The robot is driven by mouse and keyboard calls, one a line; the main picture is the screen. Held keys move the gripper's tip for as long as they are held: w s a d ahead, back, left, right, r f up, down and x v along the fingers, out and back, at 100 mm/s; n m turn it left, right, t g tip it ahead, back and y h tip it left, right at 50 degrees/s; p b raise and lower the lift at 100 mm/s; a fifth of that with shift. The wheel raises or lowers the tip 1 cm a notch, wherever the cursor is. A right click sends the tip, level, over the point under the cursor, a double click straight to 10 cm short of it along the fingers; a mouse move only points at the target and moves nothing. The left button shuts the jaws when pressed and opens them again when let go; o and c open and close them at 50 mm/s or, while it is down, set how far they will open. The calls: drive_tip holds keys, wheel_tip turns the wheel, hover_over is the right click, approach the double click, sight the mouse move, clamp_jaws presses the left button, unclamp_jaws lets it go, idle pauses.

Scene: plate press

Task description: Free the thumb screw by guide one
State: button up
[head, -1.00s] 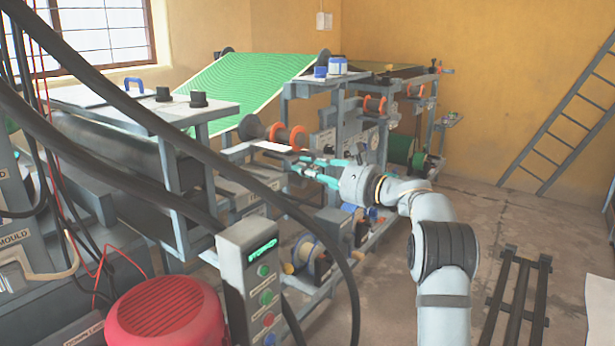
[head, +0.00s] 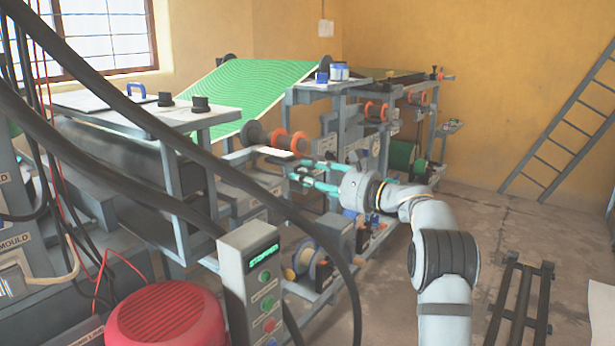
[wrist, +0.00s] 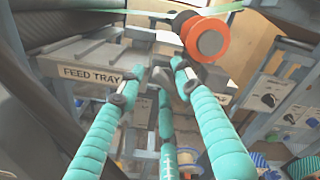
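My gripper (wrist: 157,68) is open, its teal-wrapped fingers spread with a gap between the tips. In the head view my gripper (head: 296,172) reaches left into the machine, just below and right of the orange-flanged roller (head: 298,141). In the wrist view an orange disc with a grey hub (wrist: 210,42) lies just above and right of the fingertips. A small dark grey part (wrist: 162,76) shows between the fingertips; I cannot tell whether it is the thumb screw. No label for guide one is readable. I see nothing held.
The feed tray (wrist: 60,52) lies left of the fingertips. Grey machine frame and a panel with dark knobs (wrist: 275,95) stand on the right. A control box (head: 250,285), thick black cables and a red motor cover (head: 168,318) stand in front. The floor on the right is mostly open.

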drive_tip(key=shift+d, duration=0.1)
drive_tip(key=v, duration=1.2)
drive_tip(key=x, duration=1.1)
drive_tip(key=shift+w+a+r, duration=0.15)
drive_tip(key=shift+w+a, duration=0.25)
drive_tip(key=shift+m+p, duration=0.3)
drive_tip(key=shift+s+d, duration=0.1)
